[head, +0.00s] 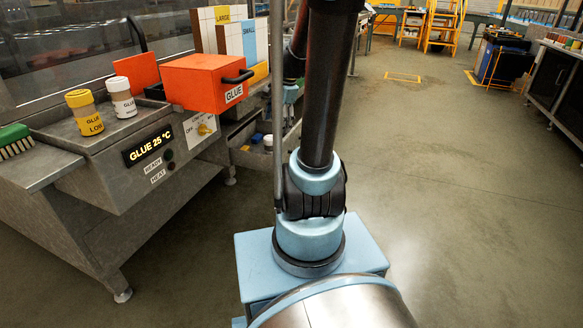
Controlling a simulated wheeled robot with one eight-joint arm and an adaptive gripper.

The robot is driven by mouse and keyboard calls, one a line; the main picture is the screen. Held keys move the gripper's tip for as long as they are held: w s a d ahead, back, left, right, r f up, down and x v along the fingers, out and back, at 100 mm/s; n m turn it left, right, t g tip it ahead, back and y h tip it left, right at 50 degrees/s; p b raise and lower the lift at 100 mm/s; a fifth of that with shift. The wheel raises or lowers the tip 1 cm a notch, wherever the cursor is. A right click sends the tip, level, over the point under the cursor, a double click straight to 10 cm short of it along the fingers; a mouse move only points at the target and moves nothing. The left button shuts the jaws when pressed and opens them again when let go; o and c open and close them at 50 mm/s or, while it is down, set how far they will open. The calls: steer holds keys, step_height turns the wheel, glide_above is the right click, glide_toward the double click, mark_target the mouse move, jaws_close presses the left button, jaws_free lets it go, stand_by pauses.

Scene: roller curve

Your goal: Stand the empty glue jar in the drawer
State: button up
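Two jars stand upright on the grey glue bench at the left. One jar (85,112) has a yellow cap and a yellow label reading "GLUE LO…", its last letters unclear. The other jar (122,98) is white with a pale label I cannot read. I cannot tell which is empty. My gripper is not visible; my arm rises through the middle of the view.
A green brush (14,141) lies at the bench's left end. The bench front (150,165) has a "GLUE 25 °C" display and a switch. Open floor (450,200) lies to the right.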

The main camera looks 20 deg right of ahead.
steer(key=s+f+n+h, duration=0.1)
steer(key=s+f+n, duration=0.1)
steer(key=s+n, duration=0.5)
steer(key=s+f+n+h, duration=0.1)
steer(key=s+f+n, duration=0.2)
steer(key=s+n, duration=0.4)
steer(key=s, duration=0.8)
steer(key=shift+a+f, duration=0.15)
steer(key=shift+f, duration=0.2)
